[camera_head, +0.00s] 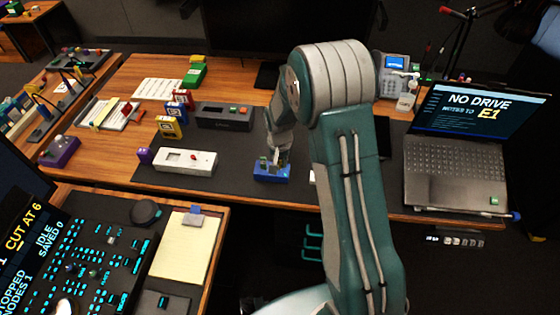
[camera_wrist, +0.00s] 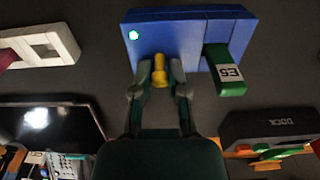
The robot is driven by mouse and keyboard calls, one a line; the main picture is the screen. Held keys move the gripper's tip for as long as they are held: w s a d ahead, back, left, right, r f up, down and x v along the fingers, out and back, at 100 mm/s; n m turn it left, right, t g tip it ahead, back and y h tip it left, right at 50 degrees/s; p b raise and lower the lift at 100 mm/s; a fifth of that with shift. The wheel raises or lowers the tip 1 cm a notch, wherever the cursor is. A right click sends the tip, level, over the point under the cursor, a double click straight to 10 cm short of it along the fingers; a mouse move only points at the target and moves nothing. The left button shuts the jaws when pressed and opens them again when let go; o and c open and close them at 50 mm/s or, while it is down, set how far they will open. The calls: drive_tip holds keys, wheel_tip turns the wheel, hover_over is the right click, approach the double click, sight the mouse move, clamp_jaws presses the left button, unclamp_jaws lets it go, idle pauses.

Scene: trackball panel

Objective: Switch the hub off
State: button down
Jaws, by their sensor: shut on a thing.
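The hub is a blue box (camera_head: 272,175) on the dark mat, near the table's front edge. In the wrist view the blue hub (camera_wrist: 195,30) fills the upper middle. A pale green-white light (camera_wrist: 133,35) glows near its left end. A green drive (camera_wrist: 228,70) with a label that seems to read E3 sticks out of its right part. My gripper (camera_head: 275,162) reaches down onto the hub. In the wrist view my gripper (camera_wrist: 160,68) is shut on a small yellow lever (camera_wrist: 159,76) at the hub. The lever's base is partly hidden by the fingers.
A dark dock (camera_head: 224,117) stands behind and left of the hub. Yellow and red blocks (camera_head: 169,127) stand farther left. A laptop (camera_head: 455,165) reading NO DRIVE is at right. Bare mat surrounds the hub's left side.

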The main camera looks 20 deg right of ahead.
drive_tip(key=shift+s+t+h, duration=0.35)
drive_tip(key=shift+t+h, duration=0.15)
drive_tip(key=shift+t, duration=0.5)
drive_tip(key=c, duration=0.6)
unclamp_jaws()
drive_tip(key=shift+a, duration=0.1)
drive_tip(key=shift+r, duration=0.15)
drive_tip(key=v, duration=1.1)
drive_tip(key=shift+s+a+r, duration=0.1)
drive_tip(key=shift+r, duration=0.15)
